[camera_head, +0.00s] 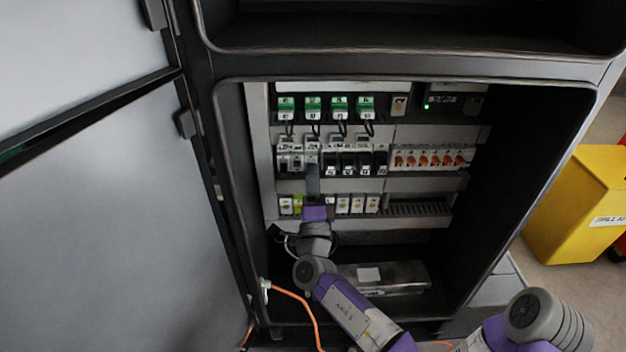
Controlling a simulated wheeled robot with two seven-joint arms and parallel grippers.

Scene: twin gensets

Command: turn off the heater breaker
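The open cabinet holds rows of breakers on a grey panel (262,150). The middle row has light grey breakers (290,161) at the left, black ones (364,163) beside them, and a block with several orange-red toggles (433,159) at the right. The labels are too small to read, so I cannot tell which is the heater breaker. My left gripper (313,172) points up at the left part of the middle row and hides part of it. Its fingers show as one narrow grey bar; contact and opening are unclear. My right gripper is out of view; only my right arm shows at the lower right.
The open cabinet door (100,230) fills the left side. A grey box (385,277) lies on the cabinet floor. An orange cable (305,305) runs over the lower edge. A yellow bin (578,205) stands outside at the right.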

